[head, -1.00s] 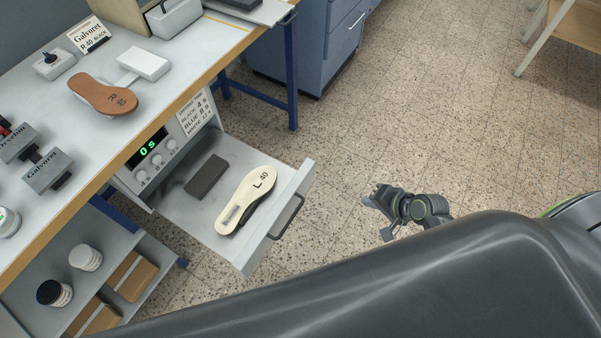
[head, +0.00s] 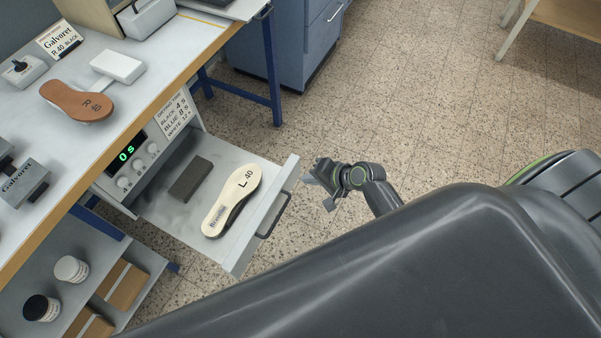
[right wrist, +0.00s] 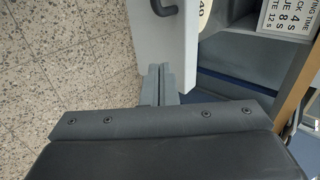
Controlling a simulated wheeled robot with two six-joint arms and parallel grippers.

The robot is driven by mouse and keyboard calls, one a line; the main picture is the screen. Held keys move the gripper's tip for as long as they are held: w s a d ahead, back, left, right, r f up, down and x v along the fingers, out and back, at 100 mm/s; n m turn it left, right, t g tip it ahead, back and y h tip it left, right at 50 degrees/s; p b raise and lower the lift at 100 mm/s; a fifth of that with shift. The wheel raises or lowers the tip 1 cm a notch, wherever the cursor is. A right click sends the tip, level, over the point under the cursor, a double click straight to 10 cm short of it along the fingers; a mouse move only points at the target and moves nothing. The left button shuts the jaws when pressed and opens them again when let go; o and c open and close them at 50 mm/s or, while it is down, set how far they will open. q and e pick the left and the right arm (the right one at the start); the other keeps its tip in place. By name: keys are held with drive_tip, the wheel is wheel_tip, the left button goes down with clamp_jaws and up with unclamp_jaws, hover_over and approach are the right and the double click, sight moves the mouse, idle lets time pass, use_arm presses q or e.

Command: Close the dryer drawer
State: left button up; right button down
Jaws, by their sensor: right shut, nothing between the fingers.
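The dryer drawer (head: 250,232) is pulled out below the bench top, with its dark handle (head: 273,216) on the front panel. A cream insole marked L 40 (head: 232,200) and a dark block (head: 191,178) lie in it. The dryer's panel (head: 135,160) shows a green 0s. My right gripper (head: 314,180) is shut and empty, just outside the far right end of the drawer front. In the right wrist view the shut fingers (right wrist: 158,80) are close by the drawer front (right wrist: 158,42); I cannot tell whether they touch. The handle (right wrist: 163,9) shows there too. My left gripper is out of view.
A brown insole marked R 40 (head: 78,101), a white block (head: 117,66) and a sign (head: 62,41) are on the bench. A lower shelf holds jars (head: 71,269) and brown boxes (head: 125,287). A blue cabinet (head: 286,40) stands behind. The floor (head: 420,100) to the right is clear.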

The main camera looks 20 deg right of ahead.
sight(291, 174)
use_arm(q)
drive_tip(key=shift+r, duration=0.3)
use_arm(e)
drive_tip(key=shift+w+a+r, duration=0.15)
drive_tip(key=shift+w+a, duration=0.85)
drive_tip(key=shift+w, duration=0.25)
drive_tip(key=shift+w, duration=0.1)
